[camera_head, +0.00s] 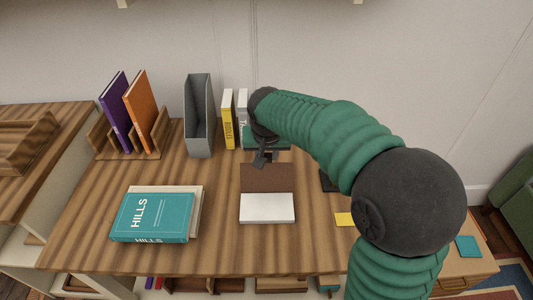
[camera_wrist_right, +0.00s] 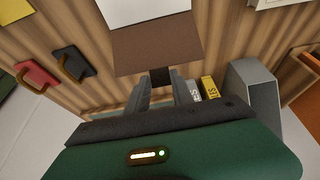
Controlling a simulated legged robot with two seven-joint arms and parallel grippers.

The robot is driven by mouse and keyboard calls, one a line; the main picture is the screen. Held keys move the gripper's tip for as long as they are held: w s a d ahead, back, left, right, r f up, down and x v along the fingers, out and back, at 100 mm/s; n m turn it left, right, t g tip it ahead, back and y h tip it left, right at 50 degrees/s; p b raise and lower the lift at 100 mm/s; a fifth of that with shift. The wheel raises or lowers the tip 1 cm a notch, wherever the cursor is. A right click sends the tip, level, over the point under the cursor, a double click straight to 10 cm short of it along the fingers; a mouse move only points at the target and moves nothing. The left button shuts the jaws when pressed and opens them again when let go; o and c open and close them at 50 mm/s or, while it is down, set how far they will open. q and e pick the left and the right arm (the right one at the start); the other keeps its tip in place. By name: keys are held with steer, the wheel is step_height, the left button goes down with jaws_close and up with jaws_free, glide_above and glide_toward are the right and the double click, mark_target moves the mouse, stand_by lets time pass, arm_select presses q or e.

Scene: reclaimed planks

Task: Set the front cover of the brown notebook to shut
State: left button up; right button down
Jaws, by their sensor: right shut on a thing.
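The brown notebook lies open in the middle of the desk, its brown front cover (camera_head: 267,177) turned back toward the wall and its white pages (camera_head: 267,208) bare on the near side. My right gripper (camera_head: 262,159) is at the cover's far edge. In the right wrist view the cover (camera_wrist_right: 158,46) has a small dark tab (camera_wrist_right: 160,77) at that edge, and my right gripper is shut on it between its fingers. The fingertips are partly hidden in the head view by the wrist. My left gripper is out of view.
A teal HILLS book (camera_head: 150,215) lies left of the notebook. A grey file holder (camera_head: 199,120), a yellow book (camera_head: 228,120) and a wooden rack (camera_head: 150,145) stand behind. A yellow note (camera_head: 344,219) lies to the right. Bare desk lies in front.

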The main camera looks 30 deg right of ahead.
stand_by(0.8)
steer(key=c, duration=1.1)
jaws_free()
steer(key=p+v, duration=0.4)
steer(key=v, duration=1.2)
steer(key=shift+r, duration=0.35)
